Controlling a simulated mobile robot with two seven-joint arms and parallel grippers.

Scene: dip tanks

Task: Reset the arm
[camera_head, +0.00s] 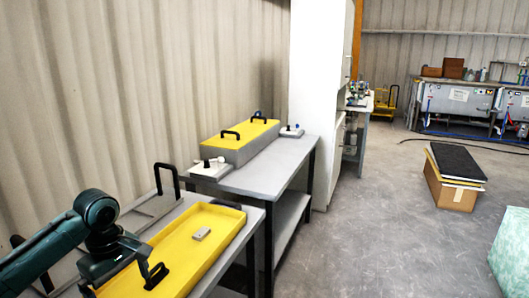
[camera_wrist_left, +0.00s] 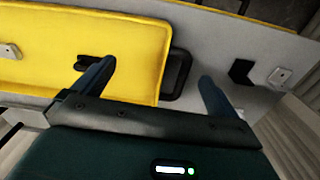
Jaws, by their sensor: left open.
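My left arm comes in from the left in the head view, its wrist bent over the near bench. My left gripper (camera_wrist_left: 157,82) is open in the left wrist view, its two fingers apart with nothing held between them. Below it is a yellow tray (camera_head: 192,247), whose edge (camera_wrist_left: 145,60) and a black loop handle (camera_wrist_left: 178,75) show between and beyond the fingers. I cannot tell how high the gripper is above the tray. A small grey block (camera_head: 201,233) lies in the tray; a small pale block also shows in the left wrist view (camera_wrist_left: 10,51). My right gripper is not in view.
A grey tank with a yellow lid (camera_head: 240,135) stands on the second bench (camera_head: 265,165). Small switch boxes (camera_head: 210,170) sit beside it. A corrugated wall (camera_head: 150,80) runs close behind the benches. A cardboard box (camera_head: 450,190) stands on open floor (camera_head: 360,230) at right.

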